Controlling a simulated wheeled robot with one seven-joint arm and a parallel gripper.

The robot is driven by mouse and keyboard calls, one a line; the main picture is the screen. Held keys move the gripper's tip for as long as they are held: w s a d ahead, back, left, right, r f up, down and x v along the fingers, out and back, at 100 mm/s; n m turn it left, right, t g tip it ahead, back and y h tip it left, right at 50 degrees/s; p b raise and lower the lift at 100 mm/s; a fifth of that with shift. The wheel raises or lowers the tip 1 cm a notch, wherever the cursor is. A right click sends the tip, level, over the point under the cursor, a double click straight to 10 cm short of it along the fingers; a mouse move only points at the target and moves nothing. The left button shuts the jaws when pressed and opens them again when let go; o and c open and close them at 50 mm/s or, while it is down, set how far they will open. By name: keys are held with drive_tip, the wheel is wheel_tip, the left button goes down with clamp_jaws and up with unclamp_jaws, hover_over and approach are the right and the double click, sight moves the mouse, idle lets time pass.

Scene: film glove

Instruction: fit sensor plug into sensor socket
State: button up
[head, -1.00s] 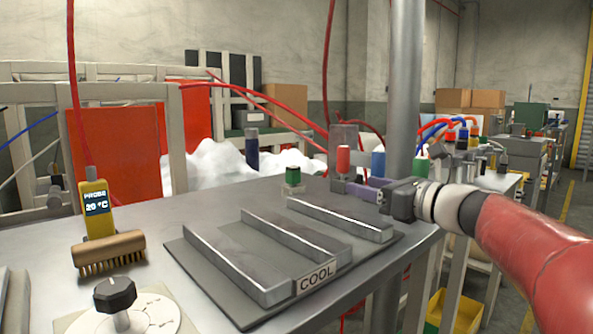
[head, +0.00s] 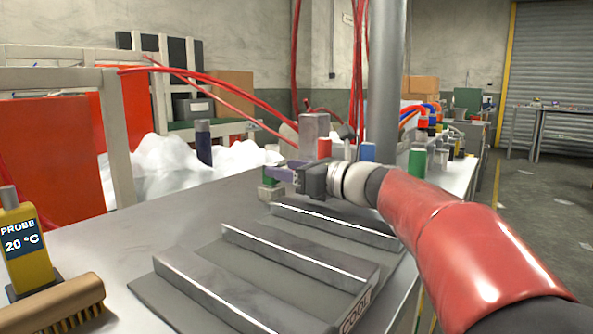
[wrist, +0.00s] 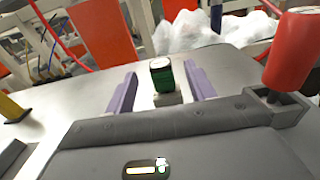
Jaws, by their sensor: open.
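A green cylinder with a pale top (wrist: 162,74), which may be the sensor plug, stands upright on a small light block (wrist: 168,99) on the metal table. My gripper (head: 277,173) is open, its purple fingers pointing at the green cylinder. In the wrist view the cylinder shows between the two fingers (wrist: 160,90), with gaps on both sides; I cannot tell whether it is within their reach. In the head view the green cylinder (head: 268,176) is partly hidden by the gripper. No thing is marked as the sensor socket, so I cannot tell which it is.
A red cylinder (wrist: 291,50) stands close at the right in the wrist view. A blue cylinder (head: 367,152) and a grey upright block (head: 315,128) are near my gripper.

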sight(271, 164)
drive_tip(key=x, duration=0.4)
drive_tip(key=shift+w+a, duration=0.3)
drive_tip(key=c, duration=1.1)
drive_tip(key=shift+o, duration=0.2)
drive_tip(key=shift+r, duration=0.1)
drive_tip(key=shift+r+p, duration=0.4)
drive_tip(key=shift+p, duration=0.3)
drive_tip(key=shift+r+p, duration=2)
drive_tip(key=shift+r, duration=0.2)
drive_tip(key=shift+r+p, duration=0.5)
drive_tip(key=shift+r, duration=0.95)
